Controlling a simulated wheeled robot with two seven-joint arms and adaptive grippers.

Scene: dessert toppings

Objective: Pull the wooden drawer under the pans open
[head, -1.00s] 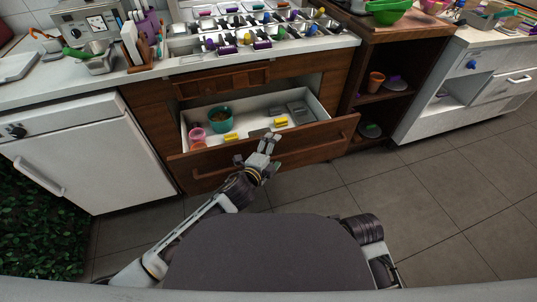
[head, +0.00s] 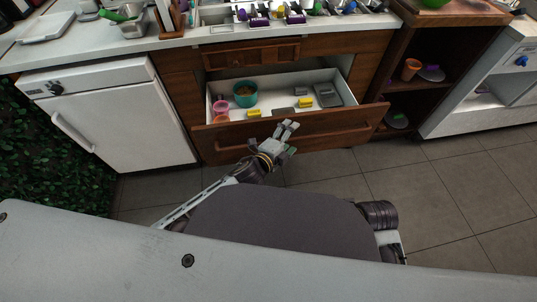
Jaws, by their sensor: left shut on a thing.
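The wooden drawer (head: 225,139) under the counter stands pulled out, its white inside showing. In it lie a teal pot (head: 244,94) with brown contents, a pink cup (head: 221,109), yellow blocks (head: 305,102) and grey trays (head: 328,94). The pans (head: 270,14) stand in rows on the counter above, cut off by the top of the head view. My left gripper (head: 287,129) is at the middle of the drawer's front and is shut on its handle, which the fingers mostly hide. My right arm shows at the lower right, but its gripper is out of view.
A white cabinet door (head: 120,125) is left of the drawer. An open wooden shelf (head: 410,100) with a small orange pot (head: 411,69) stands to the right. A narrow upper drawer (head: 250,54) is shut. The grey tiled floor (head: 440,190) is clear.

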